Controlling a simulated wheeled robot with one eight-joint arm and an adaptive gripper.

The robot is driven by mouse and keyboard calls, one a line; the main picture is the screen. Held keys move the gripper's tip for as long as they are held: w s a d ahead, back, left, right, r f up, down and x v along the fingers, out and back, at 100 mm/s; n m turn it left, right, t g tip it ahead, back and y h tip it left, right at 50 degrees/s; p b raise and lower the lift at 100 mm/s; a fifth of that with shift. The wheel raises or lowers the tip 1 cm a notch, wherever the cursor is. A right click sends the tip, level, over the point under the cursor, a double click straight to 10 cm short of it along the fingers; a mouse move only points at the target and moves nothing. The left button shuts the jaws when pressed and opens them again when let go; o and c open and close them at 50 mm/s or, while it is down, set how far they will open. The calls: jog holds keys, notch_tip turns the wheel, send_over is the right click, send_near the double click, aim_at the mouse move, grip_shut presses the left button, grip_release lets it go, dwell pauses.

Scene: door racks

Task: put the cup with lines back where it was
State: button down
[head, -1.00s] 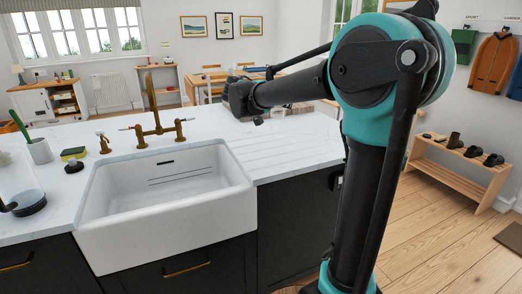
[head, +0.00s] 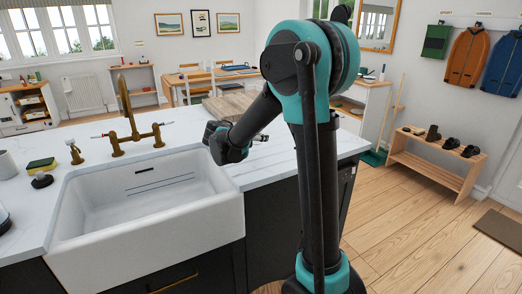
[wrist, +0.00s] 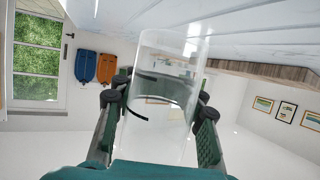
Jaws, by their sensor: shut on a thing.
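In the wrist view, a clear see-through cup (wrist: 172,62) stands between the two fingers of my gripper (wrist: 160,103), which is shut on it. Dark curved marks show at the cup where the fingers meet it; I cannot tell whether they are lines on the cup or parts of the gripper. The wrist picture is upside down, with the white worktop (wrist: 245,35) along its top, close to the cup. I cannot tell whether the cup touches the worktop. In the head view, my forearm reaches over the worktop right of the sink, and its end hides the cup.
The white sink (head: 150,215) lies left of my arm, with a brass tap (head: 130,135) behind it. A wooden board (head: 232,104) lies at the worktop's back. The grooved worktop beside the sink looks clear.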

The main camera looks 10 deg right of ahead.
jog(key=shift+f, duration=2.8)
jog(key=c, duration=0.9)
grip_release()
jog(key=v, duration=1.2)
